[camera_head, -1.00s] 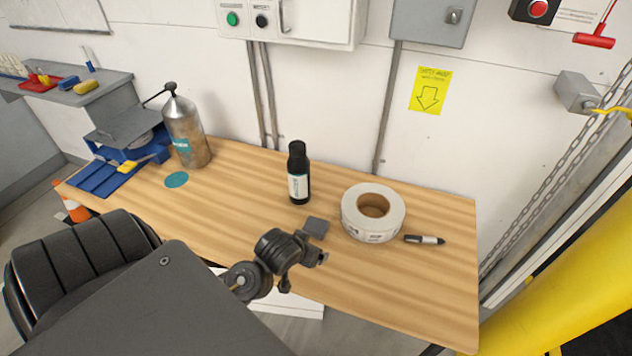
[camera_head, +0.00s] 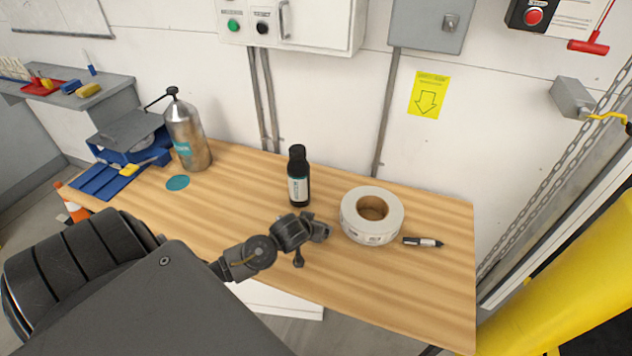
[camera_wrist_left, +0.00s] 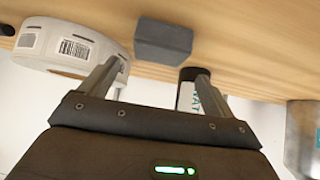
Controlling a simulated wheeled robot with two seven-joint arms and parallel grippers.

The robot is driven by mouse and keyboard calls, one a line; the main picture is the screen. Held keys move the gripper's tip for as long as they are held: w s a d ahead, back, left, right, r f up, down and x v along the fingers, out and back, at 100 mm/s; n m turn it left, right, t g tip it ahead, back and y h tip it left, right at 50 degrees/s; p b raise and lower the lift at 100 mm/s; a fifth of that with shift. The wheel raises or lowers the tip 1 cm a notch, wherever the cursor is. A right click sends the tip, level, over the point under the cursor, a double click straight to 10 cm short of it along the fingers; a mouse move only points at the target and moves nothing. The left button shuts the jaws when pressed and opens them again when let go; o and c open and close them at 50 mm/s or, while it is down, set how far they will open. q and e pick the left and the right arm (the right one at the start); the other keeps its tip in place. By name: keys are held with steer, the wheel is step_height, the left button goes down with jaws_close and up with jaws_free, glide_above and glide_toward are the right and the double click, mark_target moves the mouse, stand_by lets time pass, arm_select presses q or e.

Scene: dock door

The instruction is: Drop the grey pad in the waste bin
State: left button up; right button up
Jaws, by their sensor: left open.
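The grey pad (camera_wrist_left: 163,40) is a small dark block on the wooden bench, just ahead of my open left fingers in the left wrist view. My left gripper (camera_wrist_left: 154,70) is open with nothing between its fingers. In the head view my left gripper (camera_head: 322,230) is over the bench, left of the white tape roll, and hides the pad there. I cannot make out a waste bin in any view. My right gripper is not in view.
The white tape roll (camera_head: 372,215) stands close to the right of my gripper, with a marker (camera_head: 423,242) beyond it. A black bottle (camera_head: 298,177) stands behind my gripper. A metal canister (camera_head: 187,136) is at the back left. The bench front right (camera_head: 420,300) is clear.

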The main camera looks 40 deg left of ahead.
arm_select(q)
steer(key=shift+d+p+x, duration=0.15)
steer(key=shift+p+x, duration=0.05)
steer(key=shift+x, duration=1.1)
steer(key=shift+d+p+x, duration=0.1)
steer(key=shift+p+x, duration=0.05)
steer(key=shift+x, duration=1.15)
steer(key=shift+s+f, duration=0.15)
steer(key=c, duration=1.1)
